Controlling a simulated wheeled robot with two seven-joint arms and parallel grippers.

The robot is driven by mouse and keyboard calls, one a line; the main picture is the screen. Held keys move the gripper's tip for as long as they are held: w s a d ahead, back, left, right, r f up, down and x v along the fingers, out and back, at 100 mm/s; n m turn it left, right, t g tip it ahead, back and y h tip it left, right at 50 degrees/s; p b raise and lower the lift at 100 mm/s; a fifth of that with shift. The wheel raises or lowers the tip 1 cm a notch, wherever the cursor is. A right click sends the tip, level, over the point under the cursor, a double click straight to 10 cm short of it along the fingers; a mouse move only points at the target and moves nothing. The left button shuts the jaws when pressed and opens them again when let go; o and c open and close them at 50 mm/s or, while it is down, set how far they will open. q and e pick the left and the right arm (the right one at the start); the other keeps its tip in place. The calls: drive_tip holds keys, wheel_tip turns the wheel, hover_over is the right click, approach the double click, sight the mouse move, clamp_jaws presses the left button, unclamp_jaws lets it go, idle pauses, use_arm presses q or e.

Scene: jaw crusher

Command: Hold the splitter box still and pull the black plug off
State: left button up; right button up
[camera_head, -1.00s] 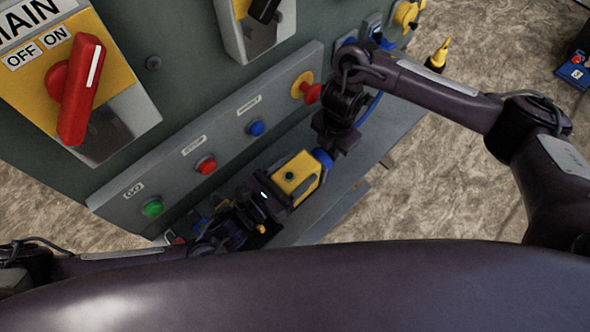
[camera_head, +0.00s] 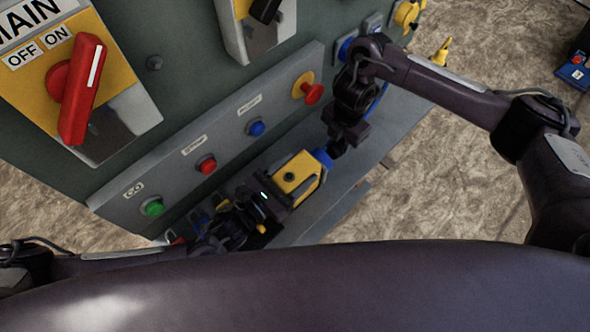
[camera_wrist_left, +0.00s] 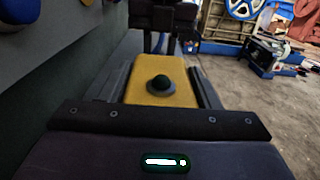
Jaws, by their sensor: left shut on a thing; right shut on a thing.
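The splitter box (camera_head: 296,176) is yellow with a dark round knob on top and a blue socket (camera_head: 323,158) at its far end. It sits by the grey ledge below the button panel. My left gripper (camera_head: 288,182) is shut on the box; in the left wrist view the jaws flank the yellow box (camera_wrist_left: 160,97). My right gripper (camera_head: 338,146) is shut just beyond the blue socket; it also shows dark at the top of the left wrist view (camera_wrist_left: 153,40). The black plug is not distinguishable against the dark fingers, so I cannot tell if it still touches the socket.
The panel beside the box carries a green button (camera_head: 152,207), a red button (camera_head: 206,164), a blue button (camera_head: 256,128) and a red mushroom button (camera_head: 313,94). A yellow-and-black connector (camera_head: 441,54) is at upper right. Bare floor lies right of the ledge (camera_head: 372,160).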

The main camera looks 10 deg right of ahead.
use_arm(q)
drive_tip(key=o, duration=1.5)
